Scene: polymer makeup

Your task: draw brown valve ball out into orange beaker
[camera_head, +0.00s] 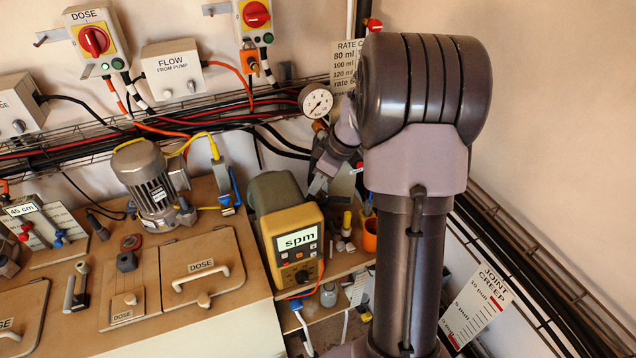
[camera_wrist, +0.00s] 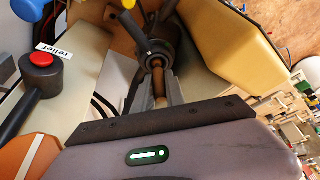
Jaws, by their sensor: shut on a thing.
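My gripper (camera_wrist: 158,92) is shut on the brown valve ball (camera_wrist: 157,70), which shows as a narrow brown piece between the fingers. It lies at the mouth of a dark round fitting (camera_wrist: 155,47); I cannot tell whether it is still inside. In the head view my gripper (camera_head: 318,183) is small and partly hidden beside the pump. The orange beaker (camera_head: 369,232) stands on the wooden shelf, right of the pump and partly hidden by my arm. An orange surface at the lower left of the wrist view may be the same beaker.
The yellow pump (camera_head: 292,240) marked "spm" stands close to my gripper. A red button (camera_wrist: 40,59) on a black knob, labelled "relief", is at the left in the wrist view. A pressure gauge (camera_head: 316,101) hangs above. Small bottles and fittings crowd the shelf.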

